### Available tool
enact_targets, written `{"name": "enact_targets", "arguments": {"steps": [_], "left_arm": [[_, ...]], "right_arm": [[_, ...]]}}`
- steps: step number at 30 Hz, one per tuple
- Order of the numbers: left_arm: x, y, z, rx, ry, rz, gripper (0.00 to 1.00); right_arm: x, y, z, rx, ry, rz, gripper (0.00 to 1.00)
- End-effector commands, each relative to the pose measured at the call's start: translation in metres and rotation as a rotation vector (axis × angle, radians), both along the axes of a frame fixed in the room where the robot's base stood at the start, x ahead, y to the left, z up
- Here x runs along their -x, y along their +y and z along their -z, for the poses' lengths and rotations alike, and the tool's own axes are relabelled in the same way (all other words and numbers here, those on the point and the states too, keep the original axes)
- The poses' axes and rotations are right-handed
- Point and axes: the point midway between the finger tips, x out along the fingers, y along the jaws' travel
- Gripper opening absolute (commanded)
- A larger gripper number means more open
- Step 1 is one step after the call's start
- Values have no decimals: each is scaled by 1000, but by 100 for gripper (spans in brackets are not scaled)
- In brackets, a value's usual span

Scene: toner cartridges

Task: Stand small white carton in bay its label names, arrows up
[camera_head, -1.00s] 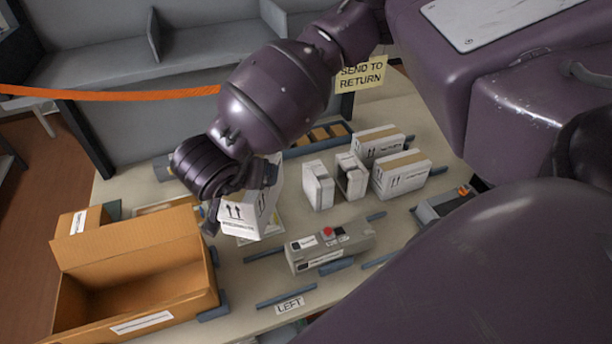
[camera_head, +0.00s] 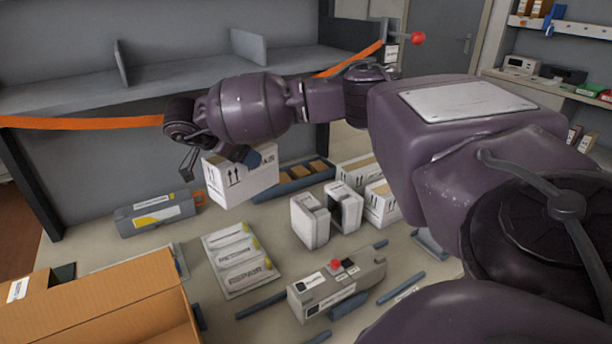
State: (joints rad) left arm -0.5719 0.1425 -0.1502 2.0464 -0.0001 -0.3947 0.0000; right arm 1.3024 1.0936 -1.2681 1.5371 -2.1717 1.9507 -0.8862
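The small white carton (camera_head: 240,179) hangs above the table in the head view, roughly upright with a slight tilt. Two black arrows on its front face point up. Print shows on its right part, partly covered and not clearly readable. My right gripper (camera_head: 218,160), on the arm coming in from the right, is at the carton's upper part and appears shut on it. The grey shelf behind has bays (camera_head: 190,72) split by upright dividers. No bay names can be read there. My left gripper is not in view.
An orange tape (camera_head: 80,122) crosses the shelf front. On the table are an open brown box (camera_head: 105,305), a grey case (camera_head: 160,214), a label sheet (camera_head: 240,258) with "REPAIR" at its bottom, a grey unit with a red button (camera_head: 338,283), and white cartons (camera_head: 310,220).

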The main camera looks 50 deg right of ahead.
Motion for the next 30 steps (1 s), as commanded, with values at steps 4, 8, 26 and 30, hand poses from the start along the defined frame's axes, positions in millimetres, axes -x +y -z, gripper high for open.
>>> {"name": "enact_targets", "arguments": {"steps": [4, 8, 26, 30], "left_arm": [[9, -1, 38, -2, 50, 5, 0], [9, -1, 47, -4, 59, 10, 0], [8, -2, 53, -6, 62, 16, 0], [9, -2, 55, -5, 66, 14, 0]], "right_arm": [[-9, -54, 42, 2, 14, 145, 44], [-10, -83, 55, 1, 7, 222, 44], [-9, -99, 108, 0, -3, 266, 44], [-10, -99, 118, 1, -2, 265, 44]]}}
